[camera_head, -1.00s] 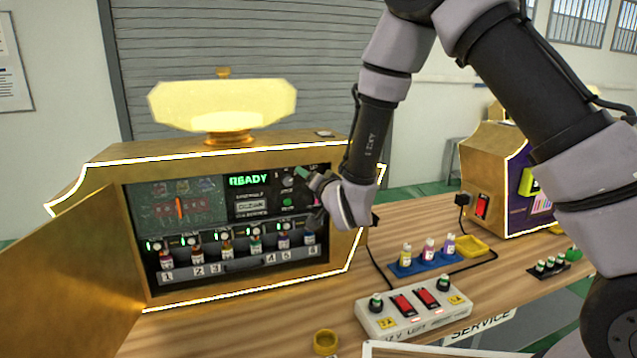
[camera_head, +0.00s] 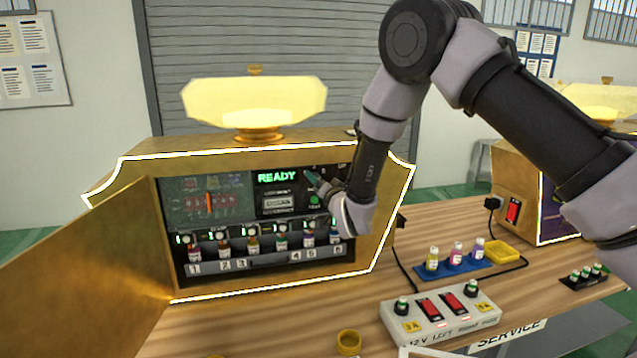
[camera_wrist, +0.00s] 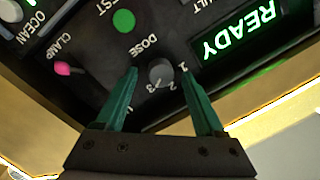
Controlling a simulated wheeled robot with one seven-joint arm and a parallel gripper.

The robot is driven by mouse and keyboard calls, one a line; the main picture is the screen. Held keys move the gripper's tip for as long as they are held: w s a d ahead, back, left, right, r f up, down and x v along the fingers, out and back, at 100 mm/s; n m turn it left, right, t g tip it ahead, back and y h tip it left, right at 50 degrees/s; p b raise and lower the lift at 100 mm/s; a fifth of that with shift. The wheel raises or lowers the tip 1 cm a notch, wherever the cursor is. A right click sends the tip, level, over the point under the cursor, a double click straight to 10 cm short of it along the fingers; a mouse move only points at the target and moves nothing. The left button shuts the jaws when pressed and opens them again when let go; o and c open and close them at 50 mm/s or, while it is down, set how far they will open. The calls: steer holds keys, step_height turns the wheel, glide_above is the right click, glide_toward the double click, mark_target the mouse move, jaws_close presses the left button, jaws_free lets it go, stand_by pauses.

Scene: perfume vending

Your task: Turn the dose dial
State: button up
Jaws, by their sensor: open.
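The dose dial (camera_wrist: 160,72) is a round grey knob on the dark panel, with the word DOSE beside it and the numbers 1, 2 and 3 around it. In the wrist view my gripper (camera_wrist: 163,82) is open, with one green finger on each side of the dial. I cannot tell whether either finger touches it. In the head view my gripper (camera_head: 312,182) is at the panel, right of the green READY display (camera_head: 277,177), and the dial is hidden behind it.
A green TEST button (camera_wrist: 124,21) and a pink CLAMP knob (camera_wrist: 62,68) sit near the dial. Several small bottles stand in the numbered row below. The machine's gold door (camera_head: 90,265) hangs open at left. A power strip (camera_head: 440,318) lies on the table at right.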

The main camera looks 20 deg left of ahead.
steer(key=shift+w+a, duration=0.2)
jaws_close()
